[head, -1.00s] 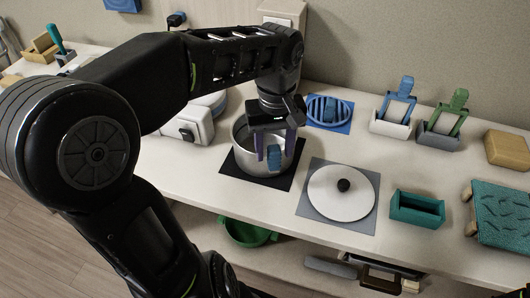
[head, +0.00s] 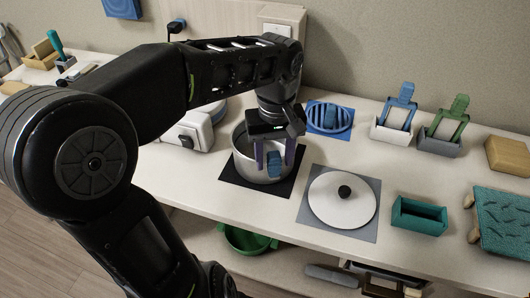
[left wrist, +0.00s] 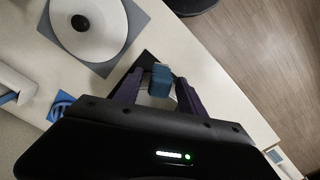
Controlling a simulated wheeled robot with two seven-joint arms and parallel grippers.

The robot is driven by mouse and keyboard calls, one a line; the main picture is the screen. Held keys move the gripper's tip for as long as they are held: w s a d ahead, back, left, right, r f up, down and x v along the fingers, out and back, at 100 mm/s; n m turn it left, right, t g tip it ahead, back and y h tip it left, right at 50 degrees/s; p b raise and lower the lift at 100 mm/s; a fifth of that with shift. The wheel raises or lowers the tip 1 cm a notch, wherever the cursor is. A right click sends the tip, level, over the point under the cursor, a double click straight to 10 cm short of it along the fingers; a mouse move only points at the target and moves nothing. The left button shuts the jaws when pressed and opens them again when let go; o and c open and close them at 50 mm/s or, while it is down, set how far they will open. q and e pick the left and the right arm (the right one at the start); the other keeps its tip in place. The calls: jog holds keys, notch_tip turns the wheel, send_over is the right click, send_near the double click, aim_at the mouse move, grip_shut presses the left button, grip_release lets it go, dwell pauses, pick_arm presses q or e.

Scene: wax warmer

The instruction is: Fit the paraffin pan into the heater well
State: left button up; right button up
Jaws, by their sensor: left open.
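The paraffin pan (head: 250,171) is a silver round pan with a blue grip block (head: 276,164) on its near side. It stands upright on a black mat (head: 231,179). My left gripper (head: 274,160) points down over the pan, its purple fingers open on either side of the blue block. The left wrist view also shows the blue block (left wrist: 160,80) between the spread fingers; I cannot tell whether they touch it. A white appliance (head: 196,132), perhaps the heater, stands left of the pan, partly hidden behind my arm, and its well is not visible. My right gripper is not in view.
A white lid with a black knob (head: 328,208) lies on a grey mat right of the pan. A blue slotted piece (head: 330,117) lies behind. A teal box (head: 418,214) and holders (head: 391,132) stand further right. A green bowl (head: 240,240) sits on the lower shelf.

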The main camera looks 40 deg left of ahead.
pick_arm(q)
jog(key=shift+c, duration=0.4)
grip_shut()
dwell(0.4)
dwell(0.4)
